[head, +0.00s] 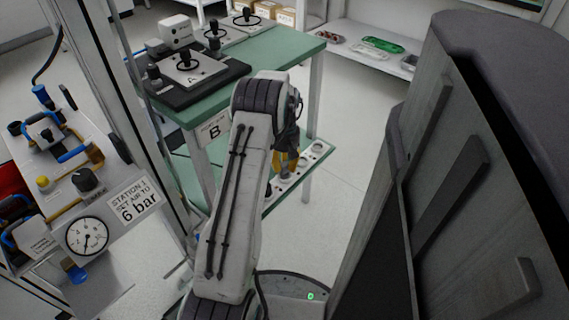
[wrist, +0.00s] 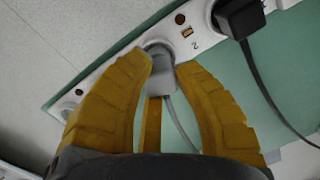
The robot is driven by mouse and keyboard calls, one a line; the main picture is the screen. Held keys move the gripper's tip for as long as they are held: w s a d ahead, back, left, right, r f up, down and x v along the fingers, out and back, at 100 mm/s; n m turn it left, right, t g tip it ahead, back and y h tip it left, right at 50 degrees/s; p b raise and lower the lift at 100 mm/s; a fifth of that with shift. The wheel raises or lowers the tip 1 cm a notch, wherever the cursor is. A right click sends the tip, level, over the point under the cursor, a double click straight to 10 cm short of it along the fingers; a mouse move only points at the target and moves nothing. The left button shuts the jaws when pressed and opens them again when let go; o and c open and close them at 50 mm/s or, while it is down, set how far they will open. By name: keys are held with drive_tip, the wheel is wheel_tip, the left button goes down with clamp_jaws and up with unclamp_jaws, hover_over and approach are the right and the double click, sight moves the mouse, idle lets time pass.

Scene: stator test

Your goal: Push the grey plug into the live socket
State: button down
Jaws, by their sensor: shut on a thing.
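A "2" and a small amber rocker (wrist: 187,33) are just right of that socket. In the head view my gripper (head: 284,163) reaches down to the strip (head: 317,152), and the grey plug is hidden. No lit lamp on the strip is clear to me.
A black plug (wrist: 240,16) with a dark cable occupies the neighbouring socket. The strip lies on a green lower shelf (wrist: 250,80) under a green table (head: 290,48). A table leg (head: 314,95) stands close. A large dark cabinet (head: 480,180) is at right.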

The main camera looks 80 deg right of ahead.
drive_tip(key=shift+f+b, duration=0.3)
drive_tip(key=shift+f, duration=0.45)
idle(0.8)
drive_tip(key=c, duration=0.9)
unclamp_jaws()
drive_tip(key=shift+c, duration=0.2)
drive_tip(key=shift+r, duration=0.1)
wheel_tip(320, 180, up, 10)
drive_tip(key=shift+f, duration=0.1)
drive_tip(key=shift+s+a, duration=0.1)
